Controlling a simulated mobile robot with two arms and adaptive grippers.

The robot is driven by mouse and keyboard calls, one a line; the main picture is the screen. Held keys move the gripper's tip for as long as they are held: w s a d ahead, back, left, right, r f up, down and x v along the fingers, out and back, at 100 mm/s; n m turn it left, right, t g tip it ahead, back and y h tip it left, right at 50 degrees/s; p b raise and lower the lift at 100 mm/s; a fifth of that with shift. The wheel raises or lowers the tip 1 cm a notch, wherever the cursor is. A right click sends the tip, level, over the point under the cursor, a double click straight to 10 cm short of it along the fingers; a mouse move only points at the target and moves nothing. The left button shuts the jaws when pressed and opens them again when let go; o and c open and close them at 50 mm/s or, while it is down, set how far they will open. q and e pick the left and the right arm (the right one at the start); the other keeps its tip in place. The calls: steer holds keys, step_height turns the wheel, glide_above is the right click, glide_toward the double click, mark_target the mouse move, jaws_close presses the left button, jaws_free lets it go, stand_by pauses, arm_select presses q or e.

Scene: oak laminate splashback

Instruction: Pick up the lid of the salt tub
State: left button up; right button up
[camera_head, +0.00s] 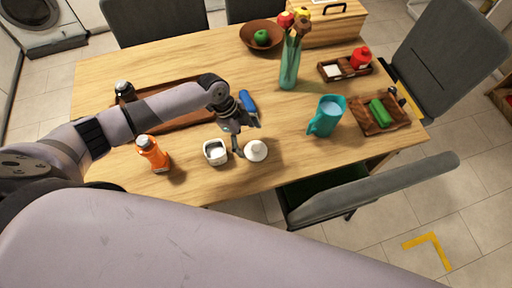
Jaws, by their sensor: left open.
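The salt tub (216,152) is a small pale tub with white contents, standing uncovered near the table's front edge. A round white lid with a small knob (256,151) lies on the table just right of the tub. I cannot tell whether a finger touches the lid. My right gripper is not in view.
An orange bottle (153,154) stands left of the tub. A wooden tray (178,124) and a blue object (248,102) lie behind. A teal jug (327,116) and a wooden board (368,127) are to the right. A chair (365,184) stands at the front edge.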

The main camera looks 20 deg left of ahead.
mark_target(255, 146)
arm_select(q)
steer(key=shift+d+f, duration=0.1)
steer(key=shift+f, duration=0.1)
steer(key=shift+s+d+f, duration=0.1)
steer(key=shift+d+f, duration=0.1)
steer(key=p+x, duration=0.2)
steer(key=x, duration=0.2)
steer(key=shift+d+f, duration=0.1)
steer(key=shift+d, duration=0.1)
steer(key=shift+f, duration=0.15)
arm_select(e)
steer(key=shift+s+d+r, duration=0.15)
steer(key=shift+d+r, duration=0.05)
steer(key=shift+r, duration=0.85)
arm_select(q)
steer(key=shift+c, duration=0.5)
steer(key=c, duration=0.9)
steer(key=shift+o, duration=0.2)
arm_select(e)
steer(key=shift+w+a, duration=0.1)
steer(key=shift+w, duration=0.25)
